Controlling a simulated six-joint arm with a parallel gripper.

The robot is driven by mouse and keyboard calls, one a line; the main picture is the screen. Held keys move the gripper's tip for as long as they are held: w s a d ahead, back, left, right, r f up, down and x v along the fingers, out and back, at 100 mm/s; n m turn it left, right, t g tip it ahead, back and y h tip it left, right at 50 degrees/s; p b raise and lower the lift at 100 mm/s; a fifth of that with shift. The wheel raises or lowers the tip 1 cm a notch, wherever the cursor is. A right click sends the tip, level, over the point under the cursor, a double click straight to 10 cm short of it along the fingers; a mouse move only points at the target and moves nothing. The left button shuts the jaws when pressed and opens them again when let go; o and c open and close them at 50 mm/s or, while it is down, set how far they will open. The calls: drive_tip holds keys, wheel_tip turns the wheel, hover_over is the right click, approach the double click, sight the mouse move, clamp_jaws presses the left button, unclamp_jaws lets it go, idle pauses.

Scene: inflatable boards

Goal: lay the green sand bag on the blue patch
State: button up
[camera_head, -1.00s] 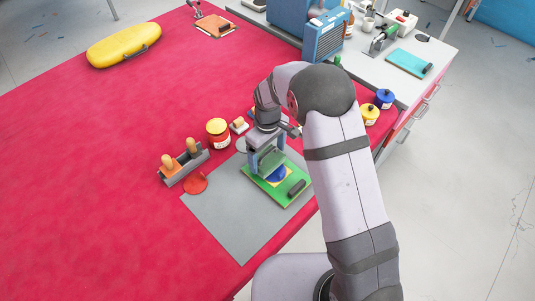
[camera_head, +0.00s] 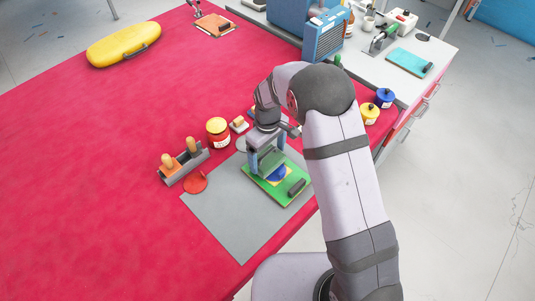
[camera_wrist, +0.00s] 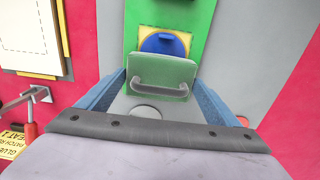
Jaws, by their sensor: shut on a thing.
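My gripper (camera_head: 267,160) points down over the green board (camera_head: 268,189). It is shut on the green sand bag (camera_head: 270,157), a dull grey-green block. In the wrist view the sand bag (camera_wrist: 160,72) sits between my two blue fingers, its grey handle toward the camera. The blue patch (camera_head: 277,174) is a round on the board and partly shows past the bag. In the wrist view the blue patch (camera_wrist: 165,44) lies on a yellow square just beyond the bag, its near part hidden. I cannot tell whether the bag touches the board.
A dark block (camera_head: 296,187) lies on the board's right end. The board lies on a grey mat (camera_head: 232,215). A red jar (camera_head: 218,132), a rack with wooden-handled tools (camera_head: 183,162) and a red disc (camera_head: 196,182) are to the left.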

drive_tip(key=shift+f, duration=0.2)
idle(0.6)
drive_tip(key=o, duration=1.4)
drive_tip(key=shift+c, duration=0.2)
drive_tip(key=shift+r+p, duration=2.2)
drive_tip(key=shift+r, duration=0.8)
